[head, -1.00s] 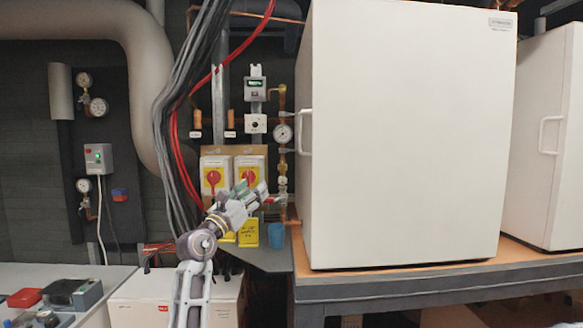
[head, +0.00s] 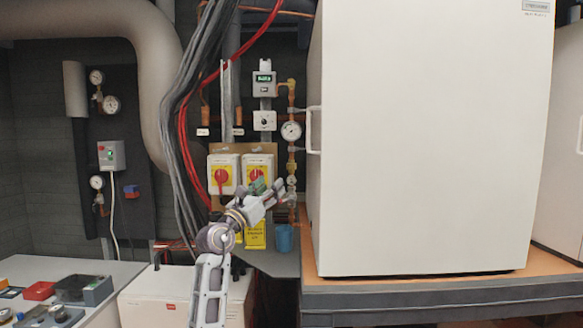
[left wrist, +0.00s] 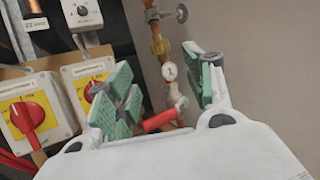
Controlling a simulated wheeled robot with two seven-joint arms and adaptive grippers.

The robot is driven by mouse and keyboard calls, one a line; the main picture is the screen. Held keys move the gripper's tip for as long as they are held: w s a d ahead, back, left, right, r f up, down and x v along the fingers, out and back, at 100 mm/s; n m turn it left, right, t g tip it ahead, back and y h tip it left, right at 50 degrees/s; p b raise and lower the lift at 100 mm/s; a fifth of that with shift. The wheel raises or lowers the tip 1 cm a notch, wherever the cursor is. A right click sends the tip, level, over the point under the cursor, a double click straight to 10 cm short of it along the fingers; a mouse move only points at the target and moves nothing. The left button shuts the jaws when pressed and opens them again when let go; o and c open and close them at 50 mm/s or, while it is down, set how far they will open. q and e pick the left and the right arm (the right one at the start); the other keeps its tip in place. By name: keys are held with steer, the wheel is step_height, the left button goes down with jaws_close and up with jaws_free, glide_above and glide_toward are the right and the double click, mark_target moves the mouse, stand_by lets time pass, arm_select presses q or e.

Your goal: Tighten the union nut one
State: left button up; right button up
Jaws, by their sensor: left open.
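A vertical copper pipe (head: 291,155) with brass fittings and a round gauge (head: 291,131) runs beside the white cabinet's left edge. Its pale fitting (head: 291,181) sits below the gauge; I cannot tell which fitting is union nut one. My left gripper (head: 270,190) is open and empty, with green finger pads, just left of the lower pipe in the head view. It also shows in the left wrist view (left wrist: 167,82). My right gripper is out of view.
Two yellow boxes with red rotary switches (head: 222,177) are mounted left of the pipe. A blue cup (head: 284,238) stands below it. The large white cabinet (head: 425,140) closes off the right side. Grey and red cables (head: 182,110) hang at the left.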

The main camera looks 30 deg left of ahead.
mark_target(288, 168)
arm_select(q)
steer(key=p+x, duration=0.1)
steer(key=x, duration=0.6)
steer(key=shift+r+p, duration=0.1)
steer(key=shift+p, duration=0.3)
steer(key=p+x, duration=0.1)
steer(key=x, duration=0.2)
steer(key=shift+r, duration=0.1)
steer(key=shift+p+x, duration=0.3)
steer(key=shift+x, duration=1.4)
steer(key=c, duration=1)
steer(key=shift+b, duration=0.3)
